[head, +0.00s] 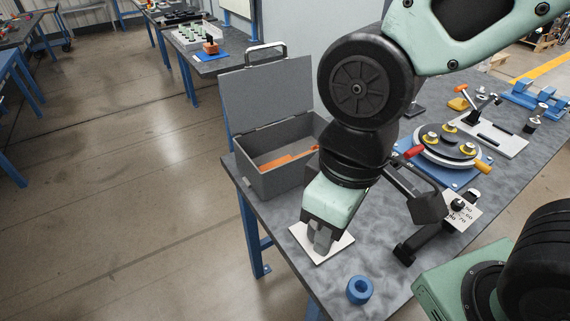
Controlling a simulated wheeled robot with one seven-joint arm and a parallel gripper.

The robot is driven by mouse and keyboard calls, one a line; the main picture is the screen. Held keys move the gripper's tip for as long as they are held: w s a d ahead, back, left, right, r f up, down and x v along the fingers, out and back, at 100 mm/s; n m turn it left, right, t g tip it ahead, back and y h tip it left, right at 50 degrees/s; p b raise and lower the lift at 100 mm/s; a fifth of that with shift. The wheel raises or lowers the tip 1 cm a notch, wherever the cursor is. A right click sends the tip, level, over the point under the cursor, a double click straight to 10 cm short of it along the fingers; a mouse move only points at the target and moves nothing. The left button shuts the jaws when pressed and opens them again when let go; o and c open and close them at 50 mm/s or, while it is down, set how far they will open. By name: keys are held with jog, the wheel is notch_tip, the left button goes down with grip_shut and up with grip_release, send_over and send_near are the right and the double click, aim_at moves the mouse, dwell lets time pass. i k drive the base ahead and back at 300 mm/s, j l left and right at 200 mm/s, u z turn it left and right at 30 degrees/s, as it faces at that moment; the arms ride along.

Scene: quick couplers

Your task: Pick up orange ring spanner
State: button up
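A long orange item, likely the orange ring spanner (286,161), lies inside the open grey toolbox (293,180) on the workbench. The front wall and my arm hide part of it, and its ring ends are not clear. My gripper (322,243) points down over a white plate (340,245) near the bench's left edge, in front of the toolbox and apart from the spanner. Its fingers look close together, but the gap between them is not clear from this angle.
The toolbox lid (265,100) stands raised at the back. A blue ring (360,290) sits near the front edge. A blue-based fixture with a round plate (447,147) and a black clamp-like device (428,228) stand to the right. The floor at left is clear.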

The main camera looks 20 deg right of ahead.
aim_at(264, 167)
jog(key=k+j, duration=0.4)
jog(key=j, duration=0.2)
jog(key=k+j+z, duration=0.1)
jog(key=j, duration=0.25)
jog(key=k+j, duration=0.15)
jog(key=j, duration=0.2)
jog(key=k+j+z, duration=0.1)
jog(key=j, duration=0.25)
jog(key=i+j, duration=0.1)
jog(key=j, duration=0.25)
jog(key=i+j+z, duration=0.1)
jog(key=j, duration=0.6)
jog(key=i+z, duration=0.1)
jog(key=i, duration=0.6)
jog(key=i+j+z, duration=0.1)
jog(key=i, duration=0.65)
